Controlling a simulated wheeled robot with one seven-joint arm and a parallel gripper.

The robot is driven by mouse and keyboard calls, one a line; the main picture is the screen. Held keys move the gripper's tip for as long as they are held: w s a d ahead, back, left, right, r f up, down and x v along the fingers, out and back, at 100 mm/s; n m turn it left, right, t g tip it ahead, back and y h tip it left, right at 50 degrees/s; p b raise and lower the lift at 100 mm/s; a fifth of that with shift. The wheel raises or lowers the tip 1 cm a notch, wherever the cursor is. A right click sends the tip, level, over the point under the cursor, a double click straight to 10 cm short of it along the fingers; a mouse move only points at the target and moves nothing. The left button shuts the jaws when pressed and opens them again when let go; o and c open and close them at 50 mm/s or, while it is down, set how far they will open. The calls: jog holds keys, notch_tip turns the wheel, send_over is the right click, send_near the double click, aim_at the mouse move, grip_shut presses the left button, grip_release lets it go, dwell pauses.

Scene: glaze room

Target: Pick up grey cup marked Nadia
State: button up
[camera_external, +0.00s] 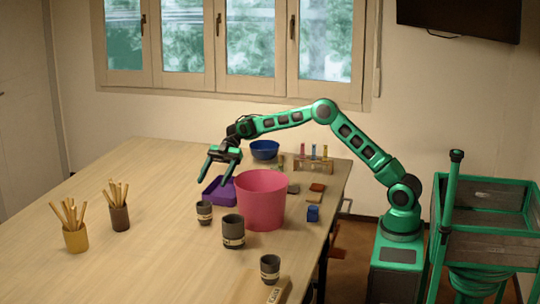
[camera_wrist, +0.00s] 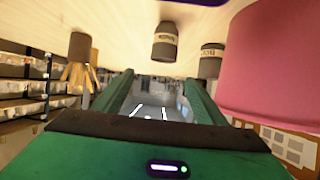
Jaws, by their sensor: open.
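Three dark grey cups with pale label bands stand on the table in the external view: a small one (camera_external: 204,213) left of the pink bucket, a larger one (camera_external: 233,231) in front of the bucket, and one (camera_external: 270,268) near the front edge. The names are too small to read, so I cannot tell which is Nadia's. My gripper (camera_external: 213,181) is open and empty, above the table behind the small cup. The wrist view appears upside down; two labelled cups (camera_wrist: 165,43) (camera_wrist: 211,62) show beyond my open fingers (camera_wrist: 160,82), apart from them.
A purple tray (camera_external: 217,192) lies below my gripper. A blue bowl (camera_external: 265,149) and tube rack (camera_external: 313,165) are behind. Yellow (camera_external: 76,239) and brown (camera_external: 119,218) stick holders stand left, with bare table around.

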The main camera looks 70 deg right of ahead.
aim_at(204, 212)
jog(key=shift+y, duration=0.3)
jog(key=f, duration=0.5)
jog(key=shift+w+a, duration=0.1)
jog(key=shift+a, duration=0.2)
jog(key=x, duration=1)
jog(key=shift+s+a+f, duration=0.15)
jog(key=shift+s+f, duration=0.1)
jog(key=c, duration=1.2)
